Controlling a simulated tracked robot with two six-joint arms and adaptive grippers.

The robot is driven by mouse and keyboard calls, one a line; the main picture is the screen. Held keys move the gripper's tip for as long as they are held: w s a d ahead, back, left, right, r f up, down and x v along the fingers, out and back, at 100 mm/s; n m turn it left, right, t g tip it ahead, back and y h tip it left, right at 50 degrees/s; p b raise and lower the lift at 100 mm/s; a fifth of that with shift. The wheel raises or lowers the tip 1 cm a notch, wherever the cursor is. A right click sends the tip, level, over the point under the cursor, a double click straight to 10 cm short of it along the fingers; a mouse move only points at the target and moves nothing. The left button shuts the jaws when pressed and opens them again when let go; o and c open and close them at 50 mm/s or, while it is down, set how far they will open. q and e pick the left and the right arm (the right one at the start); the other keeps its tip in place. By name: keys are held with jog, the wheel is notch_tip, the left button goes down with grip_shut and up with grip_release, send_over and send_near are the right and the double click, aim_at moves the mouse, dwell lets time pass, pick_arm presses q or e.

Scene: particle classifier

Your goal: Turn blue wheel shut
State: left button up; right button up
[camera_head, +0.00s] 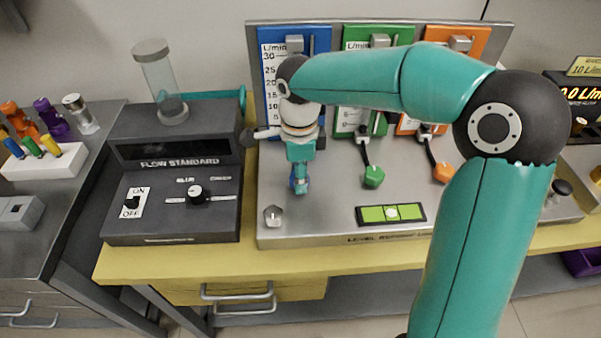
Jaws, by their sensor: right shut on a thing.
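The blue wheel (301,186) is on the grey bench plate, below the blue flow panel (270,72). Only small bits of its blue show, since my right gripper (300,182) covers most of it. My right arm comes in from the lower right, bends over the panels and reaches down to the wheel. My right gripper is shut on the blue wheel. The wheel's angle cannot be made out. My left gripper is not in view.
A green wheel (374,176) and an orange wheel (443,172) sit to the right. A green level (391,214) lies at the plate's front. The dark flow standard box (176,168) stands at left. A small grey knob (273,215) is at the plate's front left.

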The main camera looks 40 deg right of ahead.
jog(key=o, duration=1.1)
jog(key=shift+o, duration=0.2)
notch_tip(320, 180, up, 12)
jog(key=shift+s+f, duration=0.1)
jog(key=shift+s, duration=0.05)
